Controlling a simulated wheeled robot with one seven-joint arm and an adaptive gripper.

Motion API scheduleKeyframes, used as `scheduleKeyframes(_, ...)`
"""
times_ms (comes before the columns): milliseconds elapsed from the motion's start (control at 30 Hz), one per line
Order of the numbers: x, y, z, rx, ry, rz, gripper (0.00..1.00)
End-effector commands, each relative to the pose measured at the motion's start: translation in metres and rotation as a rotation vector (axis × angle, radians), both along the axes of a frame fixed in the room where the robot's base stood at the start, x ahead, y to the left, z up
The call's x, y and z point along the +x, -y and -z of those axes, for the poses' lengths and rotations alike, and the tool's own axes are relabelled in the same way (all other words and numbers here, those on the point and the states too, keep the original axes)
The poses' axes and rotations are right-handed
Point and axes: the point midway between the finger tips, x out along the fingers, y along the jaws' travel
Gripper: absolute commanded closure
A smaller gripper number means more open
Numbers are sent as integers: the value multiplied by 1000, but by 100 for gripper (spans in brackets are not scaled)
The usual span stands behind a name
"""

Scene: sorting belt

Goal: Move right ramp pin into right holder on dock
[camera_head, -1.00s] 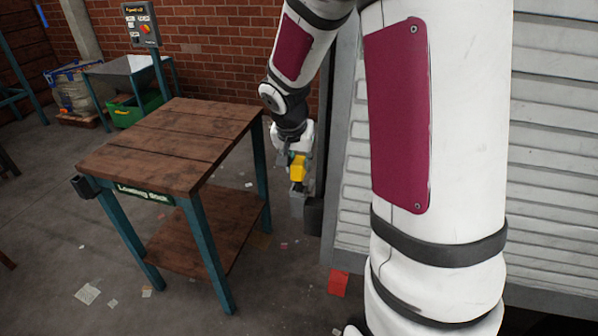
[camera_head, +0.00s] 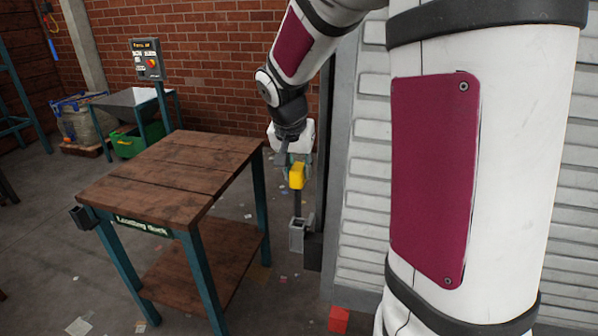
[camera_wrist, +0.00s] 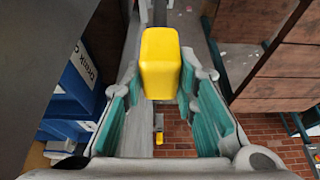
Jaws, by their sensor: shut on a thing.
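My gripper (camera_head: 298,162) is shut on the yellow head of a pin (camera_head: 297,177), to the right of the loading dock (camera_head: 160,175). The pin hangs upright with its dark shaft down, above a grey bracket (camera_head: 297,238) beside the ramp. I cannot tell whether the shaft's lower end is clear of the bracket. In the wrist view the yellow head (camera_wrist: 161,62) sits between the teal finger pads. A dark holder (camera_head: 82,217) is fixed at the dock's near left corner and looks empty. No other holder on the dock shows clearly.
The dock's wooden top is bare. A grey slatted structure (camera_head: 365,200) stands close on the right. A control box (camera_head: 147,60) and green bin (camera_head: 135,140) stand behind the dock. A red block (camera_head: 339,319) lies on the floor. Blue boxes (camera_wrist: 75,85) show in the wrist view.

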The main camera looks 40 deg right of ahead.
Motion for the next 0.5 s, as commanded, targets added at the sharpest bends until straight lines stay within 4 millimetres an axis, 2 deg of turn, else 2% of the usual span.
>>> scheduleKeyframes(33,-1,0,-7,0,3,-1,100)
scheduleKeyframes(500,-1,0,-49,0,1,0,100)
